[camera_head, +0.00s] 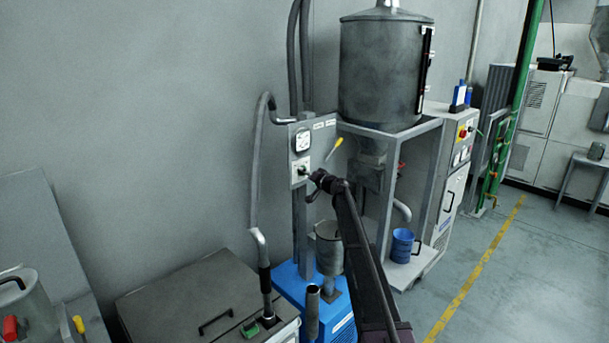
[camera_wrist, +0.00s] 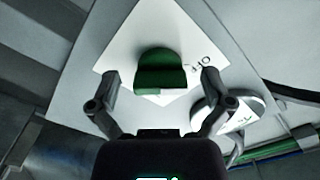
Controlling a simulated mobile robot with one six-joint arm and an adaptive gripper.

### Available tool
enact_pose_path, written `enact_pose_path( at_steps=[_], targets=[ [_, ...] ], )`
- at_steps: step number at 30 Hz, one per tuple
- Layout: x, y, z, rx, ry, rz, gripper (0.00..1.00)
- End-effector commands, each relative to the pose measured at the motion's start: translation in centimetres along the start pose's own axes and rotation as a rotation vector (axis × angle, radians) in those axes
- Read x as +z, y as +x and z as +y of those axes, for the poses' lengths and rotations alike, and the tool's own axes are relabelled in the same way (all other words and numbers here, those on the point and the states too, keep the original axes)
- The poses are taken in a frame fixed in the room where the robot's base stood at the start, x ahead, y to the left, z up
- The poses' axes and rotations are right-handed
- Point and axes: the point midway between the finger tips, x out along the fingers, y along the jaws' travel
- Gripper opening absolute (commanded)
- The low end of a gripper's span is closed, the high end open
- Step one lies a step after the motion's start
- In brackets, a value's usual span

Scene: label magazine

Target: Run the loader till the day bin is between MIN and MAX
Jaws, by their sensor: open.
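The day bin (camera_head: 378,75) is a large grey metal drum on a stand in the head view. A dark sight strip (camera_head: 426,58) runs down its right side; the level and its marks are too small to read. The loader's grey control box (camera_head: 324,138) carries a round gauge (camera_head: 302,141) and a switch plate. In the wrist view a green knob (camera_wrist: 162,68) sits on the white plate (camera_wrist: 118,60), with "OFF" printed to its right. My gripper (camera_wrist: 160,82) is open, its fingers apart on either side of the knob. In the head view my gripper (camera_head: 317,183) is close to the box.
A hose (camera_head: 256,165) runs down to a wand at the grey lidded container (camera_head: 195,295). A blue cup (camera_head: 402,244) stands on the stand's lower shelf. Open floor (camera_head: 500,285) lies to the right.

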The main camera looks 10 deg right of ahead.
Motion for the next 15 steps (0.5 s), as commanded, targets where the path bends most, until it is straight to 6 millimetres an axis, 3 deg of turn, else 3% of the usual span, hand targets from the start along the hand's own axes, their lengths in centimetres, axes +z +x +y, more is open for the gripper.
enact_pose_path(
  at_steps=[8,15],
  targets=[
    [-0.02,0.03,0.02,0.000,0.000,0.000,1.00],
    [-0.03,0.01,0.03,0.000,0.000,0.000,0.32]
  ],
)
